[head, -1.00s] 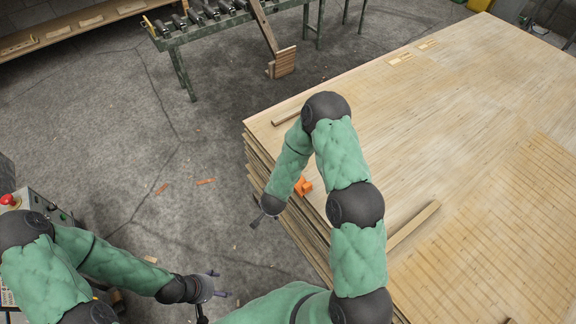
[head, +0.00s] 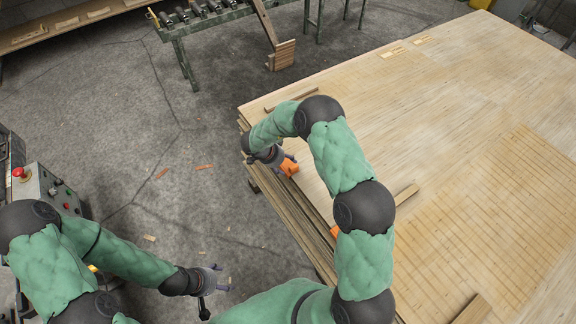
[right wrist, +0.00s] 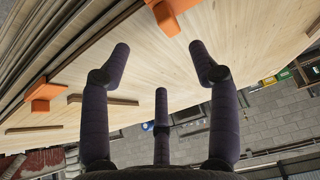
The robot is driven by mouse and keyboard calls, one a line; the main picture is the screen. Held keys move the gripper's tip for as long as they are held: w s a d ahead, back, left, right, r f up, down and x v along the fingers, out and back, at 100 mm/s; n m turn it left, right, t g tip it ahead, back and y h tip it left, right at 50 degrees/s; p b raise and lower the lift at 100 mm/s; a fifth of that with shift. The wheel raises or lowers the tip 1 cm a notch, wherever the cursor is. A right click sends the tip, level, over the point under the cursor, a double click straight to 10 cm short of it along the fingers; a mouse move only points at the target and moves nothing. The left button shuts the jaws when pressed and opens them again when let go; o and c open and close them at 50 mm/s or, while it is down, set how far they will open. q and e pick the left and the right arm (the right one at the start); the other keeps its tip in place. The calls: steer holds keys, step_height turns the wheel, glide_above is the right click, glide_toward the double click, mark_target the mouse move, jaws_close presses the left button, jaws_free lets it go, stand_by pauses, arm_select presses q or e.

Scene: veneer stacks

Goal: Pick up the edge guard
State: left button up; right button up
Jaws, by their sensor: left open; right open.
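An orange edge guard (head: 289,167) sits on the left edge of the veneer stack (head: 450,130) in the head view. A second orange piece (head: 334,231) shows further down the same edge, partly hidden by my right arm. My right gripper (head: 280,157) is open and empty, close beside the upper edge guard; contact cannot be told. In the right wrist view its spread fingers (right wrist: 161,72) have nothing between them. One orange guard (right wrist: 42,93) is at left there and another (right wrist: 167,10) at the top, cut by the frame. My left gripper (head: 214,281) is open and empty over the floor.
Wooden strips lie on the stack, one (head: 292,100) near its far left corner and one (head: 470,309) near the bottom. A roller conveyor (head: 205,22) stands at the back. A control box with a red button (head: 20,173) is at left. Open floor (head: 150,120) lies between.

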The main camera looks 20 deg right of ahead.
mark_target(293, 168)
steer(key=shift+w+a+b+x, duration=0.15)
steer(key=shift+b+x, duration=0.45)
steer(key=shift+x, duration=0.9)
steer(key=shift+w+b+x, duration=0.1)
steer(key=shift+b+x, duration=0.55)
steer(key=shift+x, duration=0.9)
steer(key=shift+w+a+b+x, duration=0.15)
steer(key=shift+b+x, duration=0.45)
steer(key=shift+x, duration=0.9)
steer(key=shift+d, duration=0.1)
jaws_close()
